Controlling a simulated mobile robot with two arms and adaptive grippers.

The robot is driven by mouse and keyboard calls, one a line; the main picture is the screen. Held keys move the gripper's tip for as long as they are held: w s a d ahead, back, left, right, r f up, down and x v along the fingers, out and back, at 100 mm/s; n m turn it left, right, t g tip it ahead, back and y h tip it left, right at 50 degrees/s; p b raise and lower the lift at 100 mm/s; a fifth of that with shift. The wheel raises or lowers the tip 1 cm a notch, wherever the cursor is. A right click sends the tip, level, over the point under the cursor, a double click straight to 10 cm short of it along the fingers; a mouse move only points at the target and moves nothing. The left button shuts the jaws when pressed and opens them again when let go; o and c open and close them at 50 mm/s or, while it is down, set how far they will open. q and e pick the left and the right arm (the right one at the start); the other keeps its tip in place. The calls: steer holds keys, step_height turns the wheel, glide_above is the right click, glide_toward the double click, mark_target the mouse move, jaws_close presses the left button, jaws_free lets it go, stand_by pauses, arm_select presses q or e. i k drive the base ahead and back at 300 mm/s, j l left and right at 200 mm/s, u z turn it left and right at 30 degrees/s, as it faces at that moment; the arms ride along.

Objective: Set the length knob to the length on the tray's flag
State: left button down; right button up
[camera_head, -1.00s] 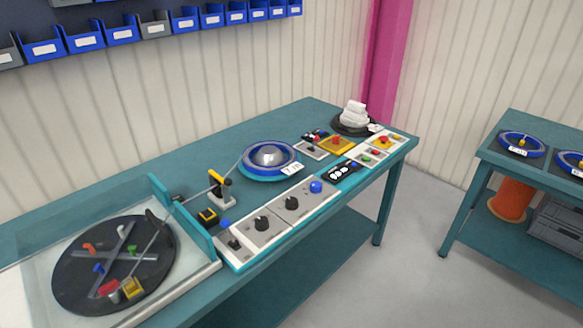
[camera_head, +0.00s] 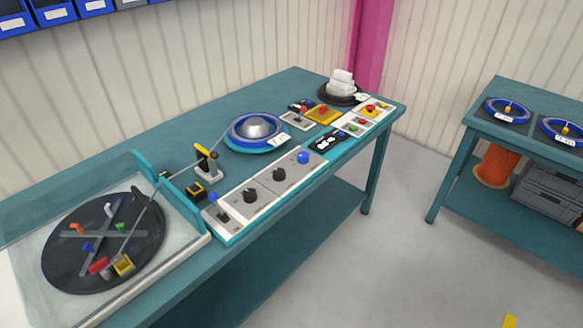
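Two black knobs sit on pale panels along the front edge of the teal bench: a nearer knob (camera_head: 250,195) and a farther knob (camera_head: 279,174). I cannot tell which is the length knob, and their scale marks are too small to read. A round blue tray (camera_head: 239,146) with a silver domed centre (camera_head: 257,127) stands behind them. A white flag (camera_head: 279,140) is at its right side; its writing is not legible. Neither of my grippers is in view.
A dark turntable (camera_head: 75,262) lies behind clear panels at the left. A cable guide (camera_head: 206,161) stands between it and the tray. Buttons, a small display (camera_head: 325,140) and a dark round stand (camera_head: 330,93) are farther right. A second table (camera_head: 463,112) holds blue reels; floor between is clear.

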mark_target(302, 157)
steer(key=i+z, duration=0.25)
steer(key=z, duration=0.15)
steer(key=i+j+z, duration=0.2)
steer(key=z, duration=0.25)
